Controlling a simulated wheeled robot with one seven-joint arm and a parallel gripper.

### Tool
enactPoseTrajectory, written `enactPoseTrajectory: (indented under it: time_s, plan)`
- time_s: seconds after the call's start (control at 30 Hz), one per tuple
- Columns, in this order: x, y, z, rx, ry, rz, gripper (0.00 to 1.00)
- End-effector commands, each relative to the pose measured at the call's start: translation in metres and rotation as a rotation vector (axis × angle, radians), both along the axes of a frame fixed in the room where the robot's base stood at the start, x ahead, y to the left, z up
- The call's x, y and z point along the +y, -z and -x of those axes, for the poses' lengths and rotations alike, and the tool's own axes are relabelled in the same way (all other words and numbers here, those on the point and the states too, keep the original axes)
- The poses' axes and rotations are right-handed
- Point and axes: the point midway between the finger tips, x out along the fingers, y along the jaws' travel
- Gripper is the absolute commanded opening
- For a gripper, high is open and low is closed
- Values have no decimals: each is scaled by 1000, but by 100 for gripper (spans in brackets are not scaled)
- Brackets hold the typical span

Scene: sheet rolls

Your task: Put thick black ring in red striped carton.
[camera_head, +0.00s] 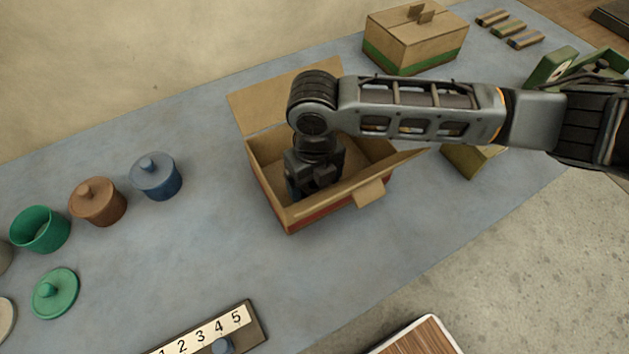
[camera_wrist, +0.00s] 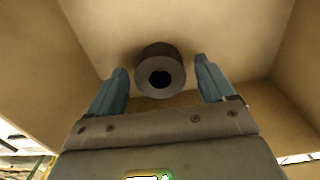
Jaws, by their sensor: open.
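The thick black ring (camera_wrist: 159,72) shows in the wrist view as a short dark cylinder with a round hole. It is between and just beyond the fingertips, with a gap on each side, inside the carton. I cannot tell whether it rests on the carton floor. My gripper (camera_wrist: 162,72) is open, its two blue fingers apart. In the head view my gripper (camera_head: 312,185) points down inside the open carton with the red stripe (camera_head: 318,218). The ring is hidden there by my arm and the carton walls.
A closed carton with a green stripe (camera_head: 415,42) stands behind. Lidded pots in blue (camera_head: 156,178) and brown (camera_head: 97,203), an open green pot (camera_head: 40,231) and its lid (camera_head: 56,294) are at left. A numbered board (camera_head: 212,335) lies in front. The carton's flaps stand out around its opening.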

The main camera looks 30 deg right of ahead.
Motion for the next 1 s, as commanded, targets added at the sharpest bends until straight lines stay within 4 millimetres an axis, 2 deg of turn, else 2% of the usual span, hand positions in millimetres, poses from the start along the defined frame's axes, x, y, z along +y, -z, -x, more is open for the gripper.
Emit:
enactPoseTrajectory:
  time_s: [0.3,0.5,0.7,1.0]
  plan:
    - [0,-61,-1,-5,-4,1,83]
    - [0,-96,0,-3,-3,0,83]
    - [0,-112,0,-1,-2,1,83]
    - [0,-115,0,-1,-2,1,83]
